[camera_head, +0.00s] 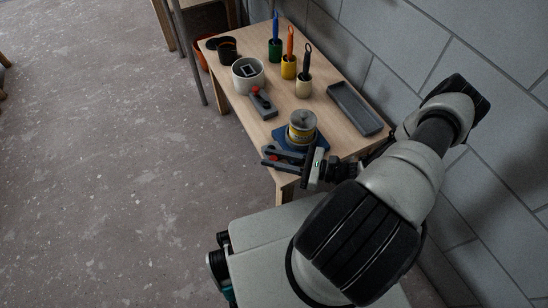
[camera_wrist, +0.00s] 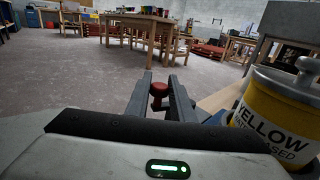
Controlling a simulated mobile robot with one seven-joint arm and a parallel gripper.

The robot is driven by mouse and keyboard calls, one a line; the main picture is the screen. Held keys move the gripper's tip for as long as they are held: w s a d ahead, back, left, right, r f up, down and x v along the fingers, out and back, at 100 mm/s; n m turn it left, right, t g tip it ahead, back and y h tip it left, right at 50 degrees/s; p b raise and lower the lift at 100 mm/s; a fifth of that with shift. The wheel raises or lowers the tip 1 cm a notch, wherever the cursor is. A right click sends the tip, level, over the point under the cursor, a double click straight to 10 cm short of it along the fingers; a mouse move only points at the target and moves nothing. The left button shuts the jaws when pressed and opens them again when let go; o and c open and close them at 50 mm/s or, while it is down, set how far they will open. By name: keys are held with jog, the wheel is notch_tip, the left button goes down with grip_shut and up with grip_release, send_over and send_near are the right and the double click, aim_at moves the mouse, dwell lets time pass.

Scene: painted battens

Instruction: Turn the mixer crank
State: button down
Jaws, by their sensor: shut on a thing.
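The mixer is on the table's near end, with a yellow paint can (camera_head: 301,133) on a blue base (camera_head: 318,146). The can (camera_wrist: 275,125) fills the right of the wrist view, with its grey lid and a label reading YELLOW. My gripper (camera_head: 284,157) is low beside the can at the table's near edge. In the wrist view my gripper (camera_wrist: 160,82) is shut on a dark red crank knob (camera_wrist: 159,91), which shows between its two fingers. The crank arm below the knob is mostly hidden.
On the wooden table (camera_head: 225,76) are a grey block with a red knob (camera_head: 262,102), a white round pot (camera_head: 248,74), a dark cup (camera_head: 226,49), several brush holders (camera_head: 289,67) and a grey tray (camera_head: 355,108). A block wall (camera_head: 420,40) runs along the right. Floor at left is clear.

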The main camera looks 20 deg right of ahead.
jog(key=shift+w, duration=0.15)
jog(key=c, duration=1.5)
grip_release()
jog(key=shift+c, duration=0.2)
jog(key=p+v, duration=0.1)
jog(key=v, duration=1.6)
jog(key=shift+d, duration=0.2)
